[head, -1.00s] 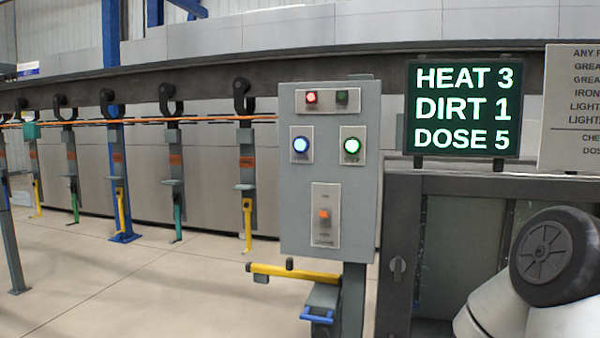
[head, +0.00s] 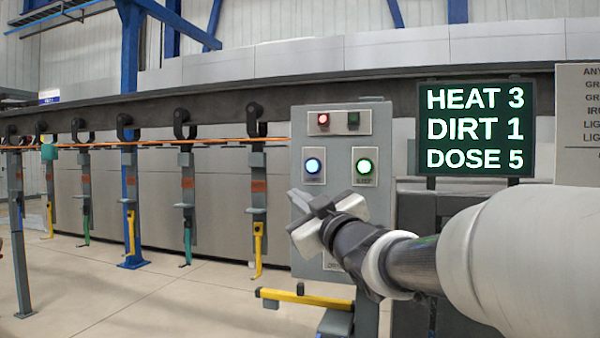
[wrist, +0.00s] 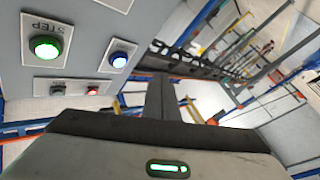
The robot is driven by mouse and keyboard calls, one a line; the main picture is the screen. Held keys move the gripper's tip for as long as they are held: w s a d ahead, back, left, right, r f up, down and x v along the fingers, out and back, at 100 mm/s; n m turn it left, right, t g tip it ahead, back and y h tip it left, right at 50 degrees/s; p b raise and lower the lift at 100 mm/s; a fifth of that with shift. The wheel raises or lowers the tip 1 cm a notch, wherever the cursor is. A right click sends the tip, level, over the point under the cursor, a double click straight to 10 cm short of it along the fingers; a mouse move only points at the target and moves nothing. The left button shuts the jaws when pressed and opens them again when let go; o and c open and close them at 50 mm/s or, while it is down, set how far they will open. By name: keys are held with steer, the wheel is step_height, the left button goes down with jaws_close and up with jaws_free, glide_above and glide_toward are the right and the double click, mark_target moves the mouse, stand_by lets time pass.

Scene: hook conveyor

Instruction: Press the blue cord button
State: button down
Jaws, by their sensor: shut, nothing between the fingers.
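The lit blue button (head: 313,166) sits on a pale plate at the left of the grey control panel (head: 390,120). It also shows, glowing, in the wrist view (wrist: 119,61). My gripper (head: 302,206) is shut and empty. In the head view it appears just below the blue button and covers the panel's lower part. In the wrist view the closed fingers (wrist: 163,98) appear right of and below the blue button, with no visible contact. The orange cord (head: 215,142) runs along the hook line to the panel's left.
A lit green step button (head: 364,166) sits right of the blue one. Above are a red light (head: 323,119) and a dark green one (head: 353,119). The orange switch is hidden behind my gripper. A yellow bar (head: 300,299) juts out below the panel. Hooks with hangers stand left.

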mark_target(312, 169)
step_height(312, 169, up, 6)
steer(key=s, duration=0.2)
steer(key=shift+s+f+t, duration=0.15)
steer(key=shift+f+t, duration=0.05)
steer(key=shift+t, duration=0.2)
steer(key=shift+w+d+p, duration=0.5)
steer(key=shift+w+p, duration=0.05)
steer(key=shift+w, duration=0.8)
steer(key=shift+w+d+p, duration=0.5)
steer(key=shift+w+p, duration=0.1)
steer(key=shift+w, duration=0.8)
steer(key=shift+w+d+p, duration=0.5)
steer(key=shift+w+p, duration=0.05)
steer(key=shift+w, duration=0.8)
steer(key=shift+w, duration=0.1)
steer(key=shift+w+d, duration=0.15)
steer(key=shift+w, duration=0.15)
